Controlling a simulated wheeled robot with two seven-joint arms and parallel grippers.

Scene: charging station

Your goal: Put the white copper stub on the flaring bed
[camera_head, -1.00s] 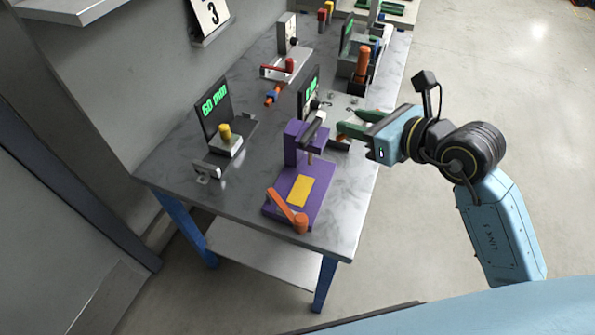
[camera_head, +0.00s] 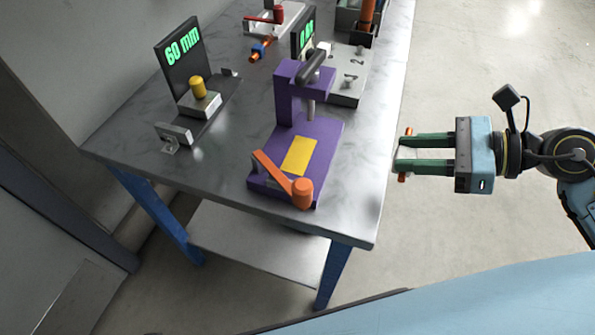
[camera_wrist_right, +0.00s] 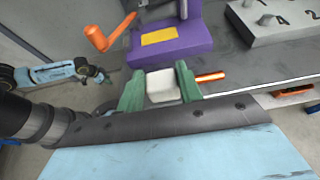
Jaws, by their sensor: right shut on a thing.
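My right gripper (camera_head: 402,153) is shut on the white copper stub, off the table's right edge. The stub's white block (camera_wrist_right: 160,86) sits between the green fingers in the right wrist view. Its orange copper tube (camera_wrist_right: 210,77) sticks out past one finger; in the head view, orange ends show on both sides of the fingers. A purple press with a yellow pad (camera_head: 299,156) on its base, which looks like the flaring bed, stands left of the gripper, apart from the stub. A light blue arm, apparently my left, shows in the wrist view, its gripper (camera_wrist_right: 95,73) too small to read.
The purple press has an orange lever (camera_head: 272,170) at its front and a dark upper arm over its base. A grey block with numbered pegs (camera_head: 345,88) stands behind it. A 60 mm display (camera_head: 182,60) and a yellow-knobbed fixture (camera_head: 199,98) stand left. Bare tabletop lies around the press.

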